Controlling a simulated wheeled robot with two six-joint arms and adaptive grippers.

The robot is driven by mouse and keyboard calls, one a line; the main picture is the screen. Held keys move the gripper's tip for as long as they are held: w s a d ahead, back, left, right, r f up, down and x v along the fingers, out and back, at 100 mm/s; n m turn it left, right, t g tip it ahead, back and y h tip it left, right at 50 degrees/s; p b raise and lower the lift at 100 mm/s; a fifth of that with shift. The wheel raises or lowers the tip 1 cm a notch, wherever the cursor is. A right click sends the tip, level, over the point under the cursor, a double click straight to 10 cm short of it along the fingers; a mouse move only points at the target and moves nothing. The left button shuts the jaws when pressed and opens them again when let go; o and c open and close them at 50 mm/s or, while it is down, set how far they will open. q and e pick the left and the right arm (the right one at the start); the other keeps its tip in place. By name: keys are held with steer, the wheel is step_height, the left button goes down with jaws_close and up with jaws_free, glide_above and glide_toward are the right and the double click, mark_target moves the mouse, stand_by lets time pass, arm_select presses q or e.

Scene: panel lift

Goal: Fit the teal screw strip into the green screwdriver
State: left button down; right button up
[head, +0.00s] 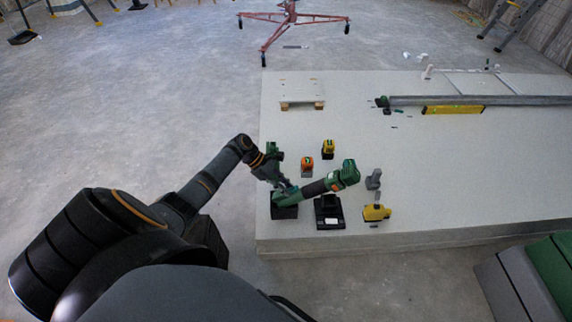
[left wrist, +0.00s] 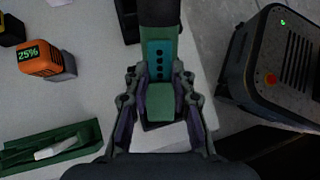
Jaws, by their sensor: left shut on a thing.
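The green screwdriver (head: 347,174) has a green rear end, a black grip and a green nose. It lies slanted, with its nose to the left over a black stand (head: 284,211). My left gripper (head: 288,188) is shut on the green screwdriver at its nose. In the left wrist view, the fingers of my left gripper (left wrist: 159,88) flank the green screwdriver nose (left wrist: 160,104). A teal piece with several dark dots, which looks like the teal screw strip (left wrist: 158,58), lies against the nose; I cannot tell how it is seated. My right gripper is not in view.
A black charger (head: 329,212) and a yellow tool (head: 376,212) stand by the near edge of the white panel (head: 400,160). An orange block (head: 307,161) and a yellow block (head: 328,146) stand behind. A green tray (left wrist: 50,150) is at left. The panel's middle is clear.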

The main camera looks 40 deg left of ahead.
arm_select(q)
steer(key=shift+a+p, duration=0.1)
steer(key=shift+p, duration=0.3)
steer(key=shift+f, duration=0.1)
stand_by(0.5)
steer(key=c, duration=1.1)
jaws_free()
steer(key=shift+a, duration=0.1)
steer(key=shift+o, duration=0.2)
steer(key=v, duration=1.2)
steer(key=shift+s, duration=0.1)
